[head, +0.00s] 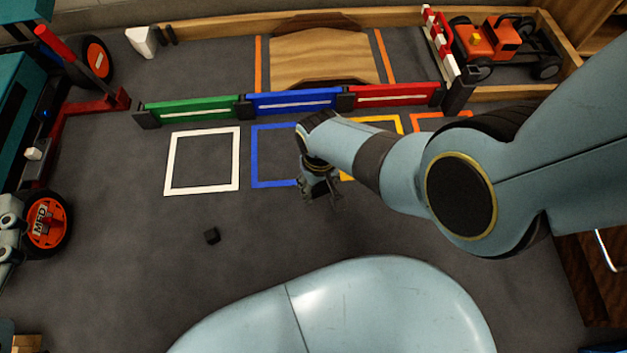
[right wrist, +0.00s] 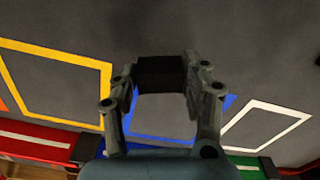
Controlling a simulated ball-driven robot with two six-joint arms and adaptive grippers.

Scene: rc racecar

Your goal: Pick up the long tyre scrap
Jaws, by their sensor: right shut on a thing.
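My right gripper (head: 321,190) hangs over the floor by the lower right corner of the blue square outline. In the right wrist view, the gripper (right wrist: 160,85) is shut on a black, blocky piece, which I take for the long tyre scrap (right wrist: 160,73). The scrap spans the gap between the two fingertips. The head view hardly shows the held piece against the dark gripper.
White (head: 167,165), blue (head: 256,160) and yellow outlines mark the grey floor, with an orange one partly hidden by my right arm. Green (head: 195,106), blue (head: 295,101) and red (head: 395,95) barriers stand behind them. A wheel (head: 47,222) stands at the left. The front left floor is clear.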

